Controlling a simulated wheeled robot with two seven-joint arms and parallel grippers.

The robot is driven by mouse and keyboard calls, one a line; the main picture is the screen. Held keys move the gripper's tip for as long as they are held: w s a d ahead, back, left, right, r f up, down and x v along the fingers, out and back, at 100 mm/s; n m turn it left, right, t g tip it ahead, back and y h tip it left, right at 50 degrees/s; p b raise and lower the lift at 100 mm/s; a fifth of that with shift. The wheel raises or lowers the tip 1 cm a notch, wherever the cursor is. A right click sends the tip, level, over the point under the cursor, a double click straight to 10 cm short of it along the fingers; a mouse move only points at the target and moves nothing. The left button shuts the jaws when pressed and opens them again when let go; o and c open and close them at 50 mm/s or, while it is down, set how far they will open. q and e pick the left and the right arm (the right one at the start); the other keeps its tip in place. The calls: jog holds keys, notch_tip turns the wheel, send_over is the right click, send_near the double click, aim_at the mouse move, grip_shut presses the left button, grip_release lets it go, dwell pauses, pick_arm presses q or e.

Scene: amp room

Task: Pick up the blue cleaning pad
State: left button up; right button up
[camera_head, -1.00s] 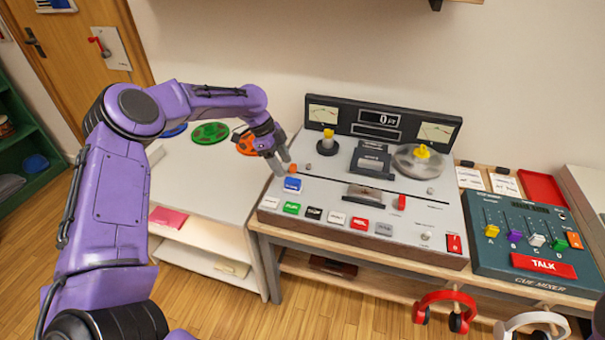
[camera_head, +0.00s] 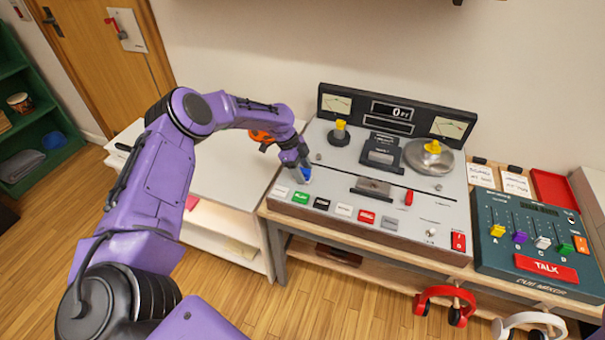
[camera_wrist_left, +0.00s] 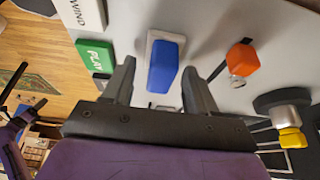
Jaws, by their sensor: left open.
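The blue cleaning pad (camera_wrist_left: 164,62) sits in a white holder (camera_wrist_left: 151,43) on the sloping deck of the tape machine (camera_head: 345,190). In the head view a small part of the pad (camera_head: 306,174) shows by my left fingertips. My left gripper (camera_head: 298,172) is open and empty, pointing down at the pad. In the left wrist view its two fingers (camera_wrist_left: 158,72) stand apart, one on each side of the pad's near end. I cannot tell whether they touch it. My right gripper is in neither view.
A row of buttons runs along the machine's front. A cue mixer (camera_head: 530,240) stands at right. Red headphones (camera_head: 446,300) hang below.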

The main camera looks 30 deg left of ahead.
aim_at(307, 171)
pick_arm(q)
jog(key=c, duration=1.1)
jog(key=shift+o, duration=0.2)
jog(key=shift+r, duration=0.3)
notch_tip(307, 171, up, 3)
jog(key=shift+f+b, duration=0.1)
jog(key=shift+b, duration=0.25)
jog(key=s+d+r+b, duration=0.2)
jog(key=s+d+r, duration=0.4)
jog(key=s+r, duration=0.3)
jog(key=s, duration=0.3)
jog(key=shift+s+r+b, duration=0.3)
jog(key=shift+b, duration=0.1)
